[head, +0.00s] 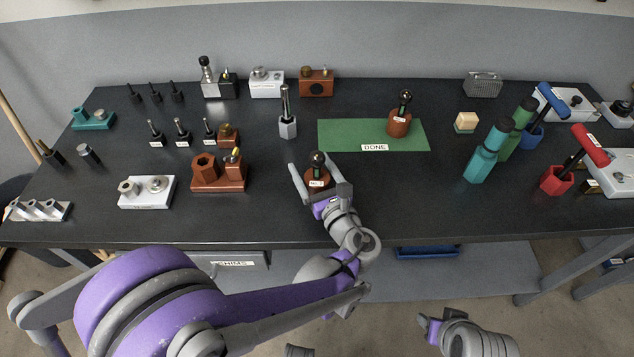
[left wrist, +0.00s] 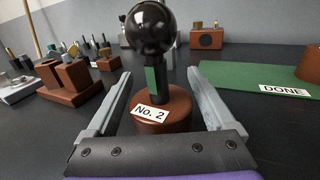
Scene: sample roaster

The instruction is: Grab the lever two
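Lever two (head: 317,172) has a round brown base, a dark stem and a shiny black ball on top. It stands upright on the black table, left of the green mat's front edge. In the left wrist view the lever (left wrist: 152,70) bears a "No. 2" label on its base. My left gripper (head: 318,178) is open, with a finger on each side of the lever; the wrist view shows gaps between the fingers and the stem. My right gripper (head: 431,325) is at the bottom, below the table edge, and its opening is unclear.
A green mat (head: 345,135) labelled DONE holds a similar brown-based lever (head: 399,117) at its right. A brown block fixture (head: 216,178) and a white one (head: 147,192) stand to the left. Coloured handled tools (head: 487,155) stand to the right. The table front between is clear.

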